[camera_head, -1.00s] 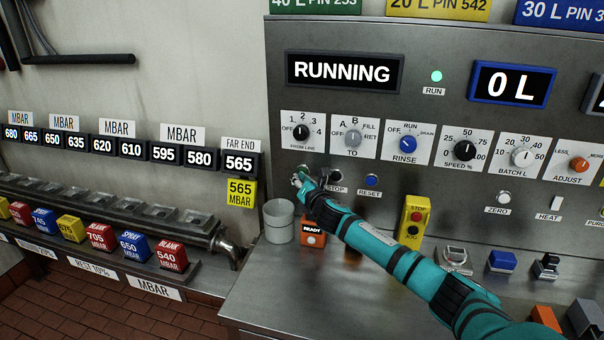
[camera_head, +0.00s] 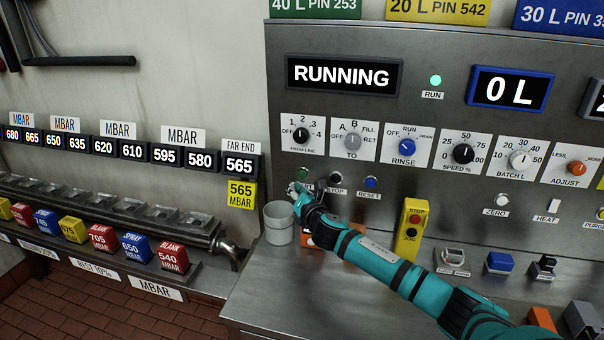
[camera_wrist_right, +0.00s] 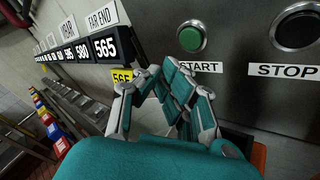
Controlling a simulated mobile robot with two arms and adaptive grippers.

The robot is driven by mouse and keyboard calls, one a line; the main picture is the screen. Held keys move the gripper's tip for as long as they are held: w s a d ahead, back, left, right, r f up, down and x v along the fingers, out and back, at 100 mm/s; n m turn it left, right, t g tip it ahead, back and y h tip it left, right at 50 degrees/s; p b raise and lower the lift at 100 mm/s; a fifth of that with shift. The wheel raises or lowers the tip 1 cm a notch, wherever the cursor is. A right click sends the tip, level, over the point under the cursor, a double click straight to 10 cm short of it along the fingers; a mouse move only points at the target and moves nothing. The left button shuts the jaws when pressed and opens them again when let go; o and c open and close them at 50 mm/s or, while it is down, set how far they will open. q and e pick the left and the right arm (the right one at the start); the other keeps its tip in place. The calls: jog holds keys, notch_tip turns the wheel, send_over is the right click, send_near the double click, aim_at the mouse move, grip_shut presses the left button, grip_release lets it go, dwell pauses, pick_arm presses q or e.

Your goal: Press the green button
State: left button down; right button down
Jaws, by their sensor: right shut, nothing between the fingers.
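The green button (camera_head: 303,174) sits on the grey metal panel, left of the black stop button (camera_head: 336,177). In the right wrist view the green button (camera_wrist_right: 193,39) is domed in a metal ring, above a START label (camera_wrist_right: 200,68). My right gripper (camera_head: 294,188) is just below and left of the green button in the head view, partly covering the START label there. In the right wrist view its fingers (camera_wrist_right: 155,72) are shut and empty, lower left of the button and apart from it in the picture. The left gripper is not in view.
A blue reset button (camera_head: 371,182) is to the right. Several knobs line the panel above. A grey cup (camera_head: 279,224) stands on the counter below my gripper. The RUNNING display (camera_head: 344,73) and green run lamp (camera_head: 435,81) are lit.

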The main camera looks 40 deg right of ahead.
jog(key=shift+s+a, duration=0.7)
jog(key=shift+a, duration=0.1)
dwell(1.0)
